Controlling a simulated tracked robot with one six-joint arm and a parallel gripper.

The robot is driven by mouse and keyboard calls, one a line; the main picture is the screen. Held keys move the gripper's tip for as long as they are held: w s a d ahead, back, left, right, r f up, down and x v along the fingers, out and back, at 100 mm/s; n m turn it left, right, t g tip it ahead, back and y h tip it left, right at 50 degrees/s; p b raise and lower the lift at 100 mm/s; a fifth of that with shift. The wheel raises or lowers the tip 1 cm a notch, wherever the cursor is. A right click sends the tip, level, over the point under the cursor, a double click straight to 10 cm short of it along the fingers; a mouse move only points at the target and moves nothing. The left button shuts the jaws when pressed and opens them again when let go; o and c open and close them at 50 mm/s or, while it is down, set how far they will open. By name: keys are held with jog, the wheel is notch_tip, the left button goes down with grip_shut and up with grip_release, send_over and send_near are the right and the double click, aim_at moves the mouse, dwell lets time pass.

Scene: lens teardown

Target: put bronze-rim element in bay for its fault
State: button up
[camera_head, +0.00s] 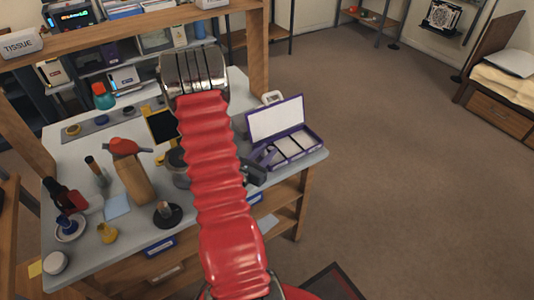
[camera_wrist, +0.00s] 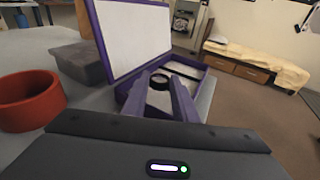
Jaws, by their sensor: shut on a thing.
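My gripper (camera_wrist: 162,85) has two purple fingers in the wrist view, shut on a small ring-shaped element (camera_wrist: 160,75). Its rim looks dark here, and I cannot confirm a bronze colour. In the head view my gripper (camera_head: 265,157) is partly hidden behind my red arm, at the near left side of the open purple case (camera_head: 318,143). The case has pale-floored bays and a raised lid with a white panel (camera_head: 276,118). In the wrist view the case (camera_wrist: 100,45) is just beyond the fingertips, its bays partly hidden by my fingers. No bay labels are readable.
A red-orange cup-like ring (camera_wrist: 30,102) stands on the bench at left in the wrist view. A grey block (camera_wrist: 82,63) sits beside the case. A red blower (camera_head: 125,147), bottles and small tools crowd the left bench. Open floor lies right.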

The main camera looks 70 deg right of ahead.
jog(key=shift+f, duration=0.55)
jog(key=shift+f, duration=0.55)
jog(key=shift+a+f, duration=0.1)
jog(key=shift+f, duration=0.1)
jog(key=o, duration=1)
jog(key=shift+r, duration=0.1)
jog(key=shift+w+r, duration=0.1)
jog(key=shift+r, duration=0.35)
jog(key=v, duration=1.2)
jog(key=shift+r, duration=0.15)
jog(key=shift+r, duration=0.1)
